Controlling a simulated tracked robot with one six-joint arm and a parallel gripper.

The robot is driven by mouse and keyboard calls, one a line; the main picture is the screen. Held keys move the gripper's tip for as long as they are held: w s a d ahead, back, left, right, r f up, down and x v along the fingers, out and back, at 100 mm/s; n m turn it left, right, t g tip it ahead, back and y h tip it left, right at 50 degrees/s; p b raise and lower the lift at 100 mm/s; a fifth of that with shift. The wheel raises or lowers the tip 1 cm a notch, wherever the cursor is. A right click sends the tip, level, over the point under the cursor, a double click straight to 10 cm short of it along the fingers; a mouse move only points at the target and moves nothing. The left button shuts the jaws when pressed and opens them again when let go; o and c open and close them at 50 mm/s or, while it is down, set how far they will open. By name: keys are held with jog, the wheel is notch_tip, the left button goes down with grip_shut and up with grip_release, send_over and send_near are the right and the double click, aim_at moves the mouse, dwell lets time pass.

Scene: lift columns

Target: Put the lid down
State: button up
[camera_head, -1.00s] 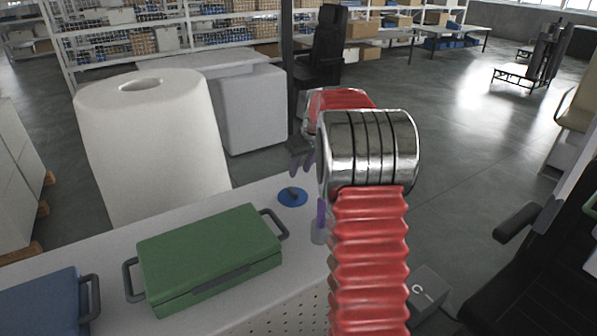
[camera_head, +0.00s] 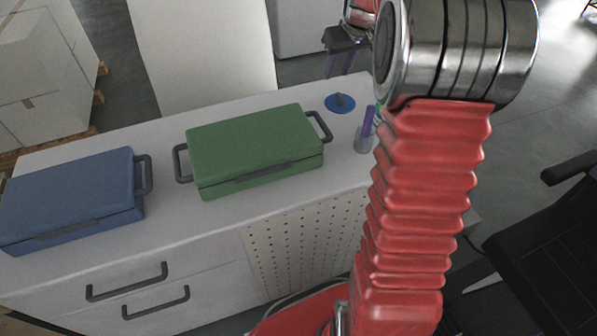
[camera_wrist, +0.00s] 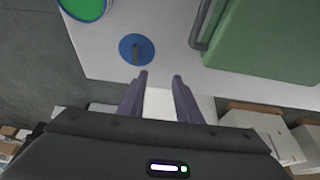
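The lid, a blue disc with a dark knob (camera_head: 340,103), lies flat on the white bench top near its back right corner. It also shows in the wrist view (camera_wrist: 123,49), just beyond my fingertips. My gripper (camera_wrist: 160,75) is open, with nothing between its dark purple fingers. The fingers point toward the lid's side of the bench and appear apart from it. In the head view my gripper (camera_head: 343,62) is partly hidden behind my arm, above and behind the lid.
A green case (camera_head: 255,145) and a blue case (camera_head: 70,200) lie on the bench (camera_head: 215,220). A small container with purple in it (camera_head: 364,140) stands right of the green case. The wrist view shows a round green-filled thing (camera_wrist: 85,5). A black chair (camera_head: 550,220) is at right.

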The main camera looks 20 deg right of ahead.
jog(key=s+a+r, duration=0.3)
jog(key=s+a, duration=0.4)
jog(key=a, duration=0.2)
jog(key=s+a+r, duration=0.4)
jog(key=s+a, duration=0.4)
jog(key=a, duration=0.1)
jog(key=s+a+f, duration=0.2)
jog(key=s+a, duration=0.2)
jog(key=s, duration=0.4)
jog(key=s+a+f+t, duration=0.1)
jog(key=s+a+f, duration=0.2)
jog(key=s, duration=0.5)
jog(key=shift+s+a+n, duration=0.3)
jog(key=shift+a, duration=0.4)
jog(key=shift+a, duration=0.1)
